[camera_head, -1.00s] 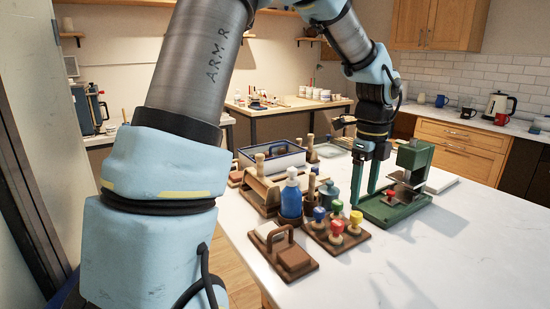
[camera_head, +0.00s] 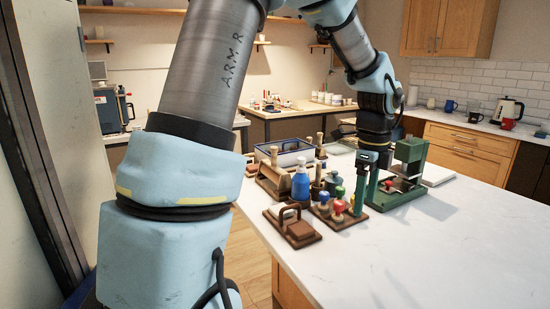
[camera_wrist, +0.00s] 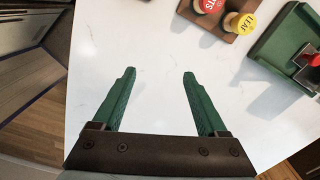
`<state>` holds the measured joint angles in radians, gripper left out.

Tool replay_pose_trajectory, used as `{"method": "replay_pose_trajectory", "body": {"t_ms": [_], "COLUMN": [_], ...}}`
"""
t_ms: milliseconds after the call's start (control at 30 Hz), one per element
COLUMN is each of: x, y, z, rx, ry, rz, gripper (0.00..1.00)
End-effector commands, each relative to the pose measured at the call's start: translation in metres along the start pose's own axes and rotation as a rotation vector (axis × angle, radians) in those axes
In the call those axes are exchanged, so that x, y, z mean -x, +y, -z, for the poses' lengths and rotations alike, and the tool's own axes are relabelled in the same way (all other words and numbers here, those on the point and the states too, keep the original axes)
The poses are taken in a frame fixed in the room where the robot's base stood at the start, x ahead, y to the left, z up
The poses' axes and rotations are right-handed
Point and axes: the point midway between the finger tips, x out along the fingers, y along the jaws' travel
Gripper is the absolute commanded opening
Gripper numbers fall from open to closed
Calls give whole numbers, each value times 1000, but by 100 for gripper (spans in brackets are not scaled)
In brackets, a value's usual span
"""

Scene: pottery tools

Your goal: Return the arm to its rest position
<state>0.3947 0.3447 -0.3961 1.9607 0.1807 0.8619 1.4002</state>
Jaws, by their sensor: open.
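My arm reaches from the left of the head view over to the white table (camera_head: 350,262).
A green press (camera_head: 405,178) stands right of my gripper. A brown tray (camera_head: 345,222) holds stamps with coloured knobs, left of it. A blue bottle (camera_head: 300,190), a brown block with a handle (camera_head: 300,232) and a blue-rimmed box (camera_head: 283,154) stand further left. The table's front is clear.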

Motion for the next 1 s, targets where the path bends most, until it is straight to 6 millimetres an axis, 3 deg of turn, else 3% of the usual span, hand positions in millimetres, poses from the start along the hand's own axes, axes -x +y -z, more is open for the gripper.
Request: {"method": "replay_pose_trajectory", "body": {"t_ms": [367,533,700,833,1000], "x": [-13,-22,-33,-39,-42], "y": [47,93,160,195,214], "z": [-67,-111,-153,-167,-173], "rx": [566,1031,1649,1984,2175], "ry": [-8,-2,27,56,77], "rz": [27,54,98,125,139], "gripper": [76,76,76,76,76]}}
